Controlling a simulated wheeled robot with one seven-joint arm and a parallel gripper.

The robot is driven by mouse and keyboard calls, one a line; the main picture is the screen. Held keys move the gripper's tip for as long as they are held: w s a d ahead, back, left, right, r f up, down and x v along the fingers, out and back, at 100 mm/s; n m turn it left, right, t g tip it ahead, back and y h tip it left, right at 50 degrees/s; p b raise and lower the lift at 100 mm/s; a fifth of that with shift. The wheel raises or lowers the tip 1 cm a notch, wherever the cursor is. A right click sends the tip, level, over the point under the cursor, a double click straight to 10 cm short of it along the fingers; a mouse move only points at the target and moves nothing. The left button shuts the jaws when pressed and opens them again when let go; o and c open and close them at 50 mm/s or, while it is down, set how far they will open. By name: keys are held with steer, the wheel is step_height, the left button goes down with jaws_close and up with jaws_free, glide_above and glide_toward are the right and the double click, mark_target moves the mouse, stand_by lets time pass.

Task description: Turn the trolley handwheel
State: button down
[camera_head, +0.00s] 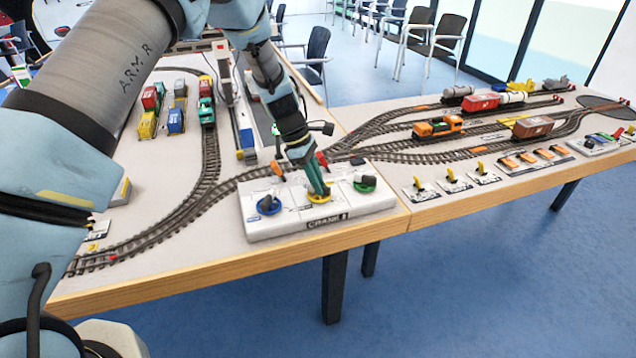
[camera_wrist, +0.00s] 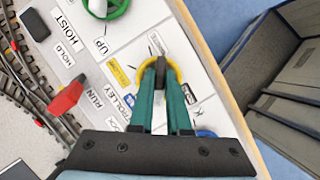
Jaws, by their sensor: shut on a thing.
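The trolley handwheel is a yellow ring (camera_head: 312,198) in the middle of the white crane panel (camera_head: 290,229). In the wrist view the yellow ring (camera_wrist: 176,75) has a dark grip piece, and a TROLLEY label (camera_wrist: 120,90) lies beside it. My gripper (camera_head: 318,189) reaches down onto this wheel from above. In the wrist view its two green fingers (camera_wrist: 160,88) are closed on the dark piece and hide part of the ring.
A blue wheel (camera_head: 268,206) is left of the yellow one and a green wheel (camera_head: 366,185) right of it. Tracks and wagons lie beyond. The table's wooden edge (camera_head: 240,263) is near.

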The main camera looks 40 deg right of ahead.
steer(key=shift+m, duration=0.3)
steer(key=m+y+b, duration=0.1)
steer(key=m, duration=0.3)
steer(key=shift+w+d+y, duration=0.1)
steer(key=shift+y, duration=0.3)
steer(key=m+y, duration=0.1)
steer(key=m, duration=0.1)
steer(key=m+b, duration=0.1)
steer(key=m, duration=0.2)
steer(key=shift+y, duration=0.4)
steer(key=shift+m, duration=0.3)
steer(key=c, duration=0.9)
jaws_free()
steer(key=b+v, duration=0.3)
steer(key=v, duration=0.8)
steer(key=shift+d+f, duration=0.1)
steer(key=shift+d, duration=0.05)
